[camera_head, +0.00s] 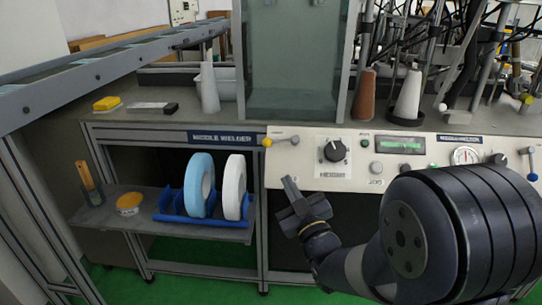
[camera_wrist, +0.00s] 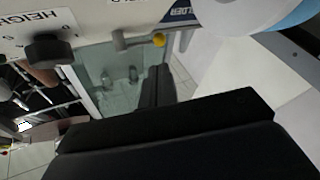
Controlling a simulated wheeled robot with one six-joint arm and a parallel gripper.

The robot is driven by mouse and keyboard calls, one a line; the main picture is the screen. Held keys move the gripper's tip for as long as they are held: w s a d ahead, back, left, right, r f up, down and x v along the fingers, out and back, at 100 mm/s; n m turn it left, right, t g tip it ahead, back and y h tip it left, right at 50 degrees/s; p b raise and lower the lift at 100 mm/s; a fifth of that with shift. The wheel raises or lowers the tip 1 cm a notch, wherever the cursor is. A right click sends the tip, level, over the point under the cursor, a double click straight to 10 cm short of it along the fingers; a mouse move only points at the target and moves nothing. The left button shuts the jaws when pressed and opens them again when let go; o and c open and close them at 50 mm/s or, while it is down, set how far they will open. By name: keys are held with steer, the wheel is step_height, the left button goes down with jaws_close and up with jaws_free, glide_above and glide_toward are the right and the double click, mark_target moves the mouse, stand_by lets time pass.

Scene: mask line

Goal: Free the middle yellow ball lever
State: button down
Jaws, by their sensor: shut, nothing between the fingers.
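The yellow ball lever (camera_head: 267,142) sits at the upper left of the white control panel (camera_head: 318,180), its short grey arm reaching right from the ball. In the wrist view the yellow ball (camera_wrist: 159,40) shows at the upper middle, beyond my fingers. My gripper (camera_head: 291,186) is below the lever and in front of the panel, apart from the ball. Its fingers are shut with nothing between them; they also show in the wrist view (camera_wrist: 157,86). The lever's mount is small and hard to make out.
A black knob (camera_head: 334,150) is right of the lever. A blue ball lever (camera_head: 532,177) is at the far right. A glass tank (camera_head: 295,60) stands above the panel. Blue and white rolls (camera_head: 200,185) stand on the lower shelf at left. Space below the panel looks open.

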mark_target(269, 146)
steer(key=x, duration=1)
steer(key=shift+w+a+b, duration=0.15)
steer(key=shift+w+b, duration=0.15)
steer(key=shift+b, duration=0.05)
